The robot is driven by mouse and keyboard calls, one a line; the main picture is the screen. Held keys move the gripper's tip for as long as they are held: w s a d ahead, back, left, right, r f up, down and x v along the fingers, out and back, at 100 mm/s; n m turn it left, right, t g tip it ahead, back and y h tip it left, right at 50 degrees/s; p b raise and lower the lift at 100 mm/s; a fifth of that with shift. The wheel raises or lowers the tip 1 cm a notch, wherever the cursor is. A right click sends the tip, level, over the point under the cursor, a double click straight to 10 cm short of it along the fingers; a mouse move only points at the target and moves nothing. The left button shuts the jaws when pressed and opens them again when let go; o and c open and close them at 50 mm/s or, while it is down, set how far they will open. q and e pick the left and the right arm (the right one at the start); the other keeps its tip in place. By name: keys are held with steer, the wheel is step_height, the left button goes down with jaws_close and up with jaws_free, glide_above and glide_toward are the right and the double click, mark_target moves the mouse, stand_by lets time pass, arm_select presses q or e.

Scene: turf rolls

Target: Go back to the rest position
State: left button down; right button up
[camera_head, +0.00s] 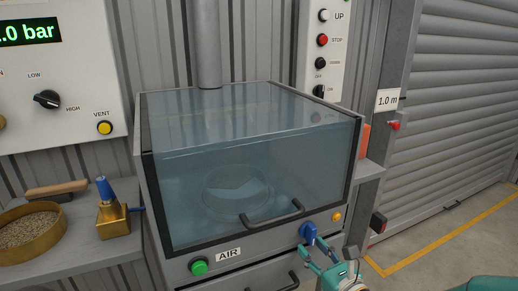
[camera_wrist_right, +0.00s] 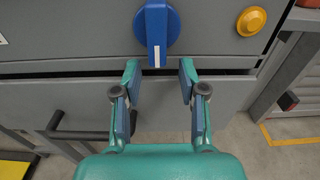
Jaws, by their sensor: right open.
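My right gripper (camera_head: 316,249) is open and empty in front of the lower right of the glass-fronted cabinet (camera_head: 145,195). In the right wrist view its fingertips (camera_wrist_right: 158,72) stand apart on either side of the lower end of a blue knob (camera_wrist_right: 157,25), with a gap on both sides. I cannot tell the exact distance to the panel. The knob's handle points down with a white mark at its end; it also shows in the head view (camera_head: 308,232). My left gripper is not in view.
A yellow button (camera_wrist_right: 251,21) sits right of the knob. A green button (camera_head: 199,267) and the hood handle (camera_head: 272,218) are to the left. A lower drawer handle (camera_wrist_right: 85,134) sticks out. A brass bowl (camera_head: 30,250) stands on the left shelf. Floor at right is clear.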

steer(key=s+f+n+g+h+b, duration=0.15)
steer(key=s+f+n+g, duration=0.3)
steer(key=f, duration=0.65)
steer(key=s+f+n+g+h+b, duration=0.1)
steer(key=s+f+n+g+h, duration=0.25)
steer(key=f+n, duration=0.45)
steer(key=s+a+f+n+g+y+p, duration=0.35)
steer(key=s+f+n+g, duration=0.35)
steer(key=s+f+n, duration=0.9)
step_height(320, 180, up, 20)
steer(key=s+n+p, duration=0.1)
steer(key=s+p, duration=0.1)
steer(key=p, duration=1.7)
steer(key=shift+a+g, duration=0.35)
steer(key=shift+g, duration=0.05)
steer(key=shift+f+h, duration=0.15)
steer(key=shift+h, duration=0.1)
